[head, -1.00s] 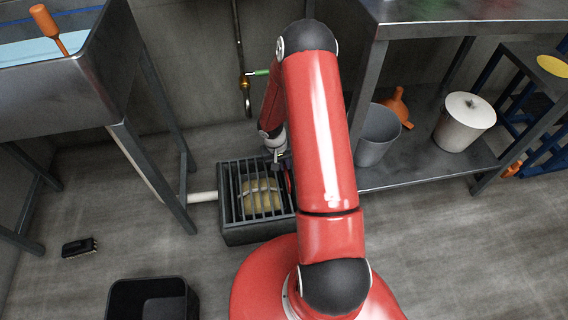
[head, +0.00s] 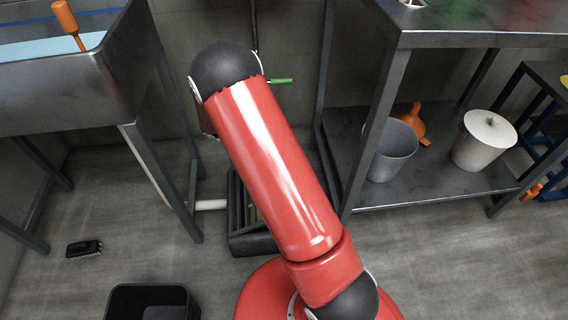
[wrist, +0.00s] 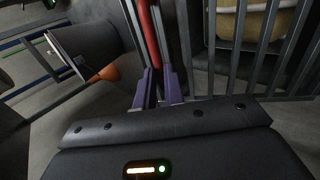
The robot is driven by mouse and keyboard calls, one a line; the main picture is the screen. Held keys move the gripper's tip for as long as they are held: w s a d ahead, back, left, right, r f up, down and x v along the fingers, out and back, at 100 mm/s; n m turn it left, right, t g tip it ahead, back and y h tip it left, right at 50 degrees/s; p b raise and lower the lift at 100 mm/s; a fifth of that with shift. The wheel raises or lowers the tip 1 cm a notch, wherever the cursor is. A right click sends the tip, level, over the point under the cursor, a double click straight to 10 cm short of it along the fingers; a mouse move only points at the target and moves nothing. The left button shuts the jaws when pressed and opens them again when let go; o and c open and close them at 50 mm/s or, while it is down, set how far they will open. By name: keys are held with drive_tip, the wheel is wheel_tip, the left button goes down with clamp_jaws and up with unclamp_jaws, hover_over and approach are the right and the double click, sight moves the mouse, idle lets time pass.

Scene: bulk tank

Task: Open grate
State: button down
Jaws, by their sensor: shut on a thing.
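The grate (wrist: 240,50) shows in the wrist view as grey parallel bars, with a red bar (wrist: 149,35) along its side. My gripper (wrist: 158,88) has its purple fingers closed on that red bar. A pale yellow thing (wrist: 250,22) shows behind the bars. In the head view the dark floor box (head: 250,244) stands between the sink leg and the shelf. My red arm hides most of the box, the grate and my gripper there, so I cannot tell the grate's tilt.
A steel sink (head: 60,95) stands left and a steel shelf unit (head: 440,190) right, holding a grey bucket (head: 393,155), an orange funnel (head: 412,122) and a lidded white pot (head: 483,145). A black bin (head: 150,303) and a brush (head: 84,248) are on the floor. A green-handled valve (head: 281,81) is behind.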

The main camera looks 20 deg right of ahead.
drive_tip(key=w+a+r+h, duration=0.1)
drive_tip(key=a+r, duration=0.2)
drive_tip(key=a, duration=0.2)
drive_tip(key=shift+w, duration=0.25)
drive_tip(key=shift+a, duration=0.1)
drive_tip(key=c, duration=1.5)
unclamp_jaws()
drive_tip(key=shift+a, duration=0.1)
wheel_tip(320, 180, up, 20)
drive_tip(key=p, duration=0.2)
drive_tip(key=shift+p, duration=0.3)
